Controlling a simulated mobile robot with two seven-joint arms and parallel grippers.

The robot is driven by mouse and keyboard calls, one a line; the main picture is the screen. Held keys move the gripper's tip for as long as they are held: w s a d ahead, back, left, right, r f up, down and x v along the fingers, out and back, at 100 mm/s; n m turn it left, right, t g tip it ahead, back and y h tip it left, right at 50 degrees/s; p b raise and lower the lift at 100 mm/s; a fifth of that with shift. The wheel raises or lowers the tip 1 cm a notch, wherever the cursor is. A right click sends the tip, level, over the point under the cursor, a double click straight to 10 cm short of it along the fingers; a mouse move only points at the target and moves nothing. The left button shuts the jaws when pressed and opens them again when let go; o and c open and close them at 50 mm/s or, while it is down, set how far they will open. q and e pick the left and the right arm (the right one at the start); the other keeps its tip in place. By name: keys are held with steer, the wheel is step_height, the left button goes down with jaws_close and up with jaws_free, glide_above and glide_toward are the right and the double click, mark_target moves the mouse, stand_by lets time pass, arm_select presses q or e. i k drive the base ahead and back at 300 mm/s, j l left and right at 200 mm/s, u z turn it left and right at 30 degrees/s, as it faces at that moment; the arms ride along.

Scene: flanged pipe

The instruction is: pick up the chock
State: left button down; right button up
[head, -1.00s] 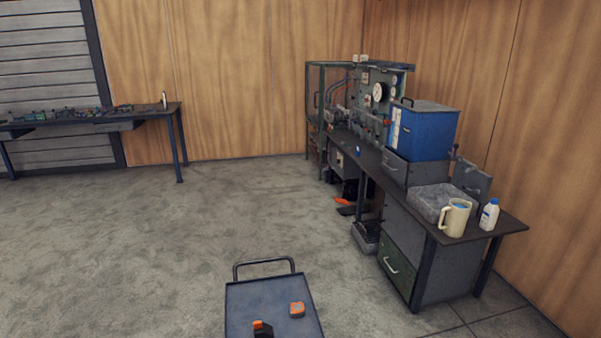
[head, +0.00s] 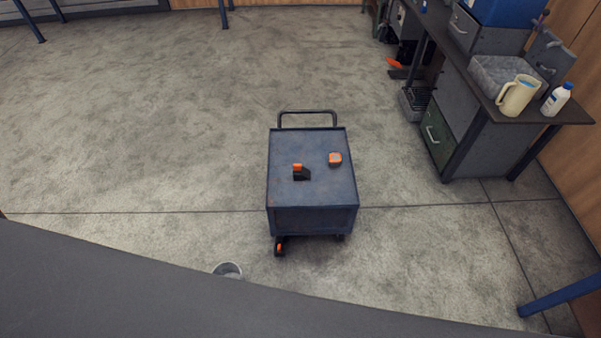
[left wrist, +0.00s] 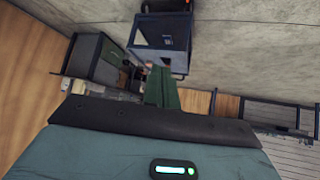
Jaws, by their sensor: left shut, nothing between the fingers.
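A small black wedge with an orange top, which looks like the chock (head: 301,173), sits on the top of a blue-grey cart (head: 285,195), left of its middle. My left gripper (left wrist: 160,72) shows in the left wrist view as green fingers, shut and empty. It is well apart from the cart, which appears at the top of that view. My left gripper is not in the head view. My right gripper is in neither view.
A small orange box (head: 335,159) lies right of the wedge on the cart. The cart has a handle (head: 308,113) at its far end. A bench (head: 560,110) stands at right; floor left is clear.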

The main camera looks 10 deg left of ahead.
mark_target(299, 173)
steer(key=i+l+u, duration=0.1)
steer(key=i+l, duration=0.15)
steer(key=i+l+u, duration=0.25)
steer(key=i+l, duration=0.3)
steer(key=i+l+u, duration=0.25)
steer(key=i+l, duration=0.2)
steer(key=l, duration=0.25)
steer(key=i+l+u, duration=0.25)
steer(key=i+l, duration=0.15)
steer(key=l, duration=0.35)
steer(key=i+l+u, duration=0.15)
steer(key=l, duration=0.25)
steer(key=i, duration=0.05)
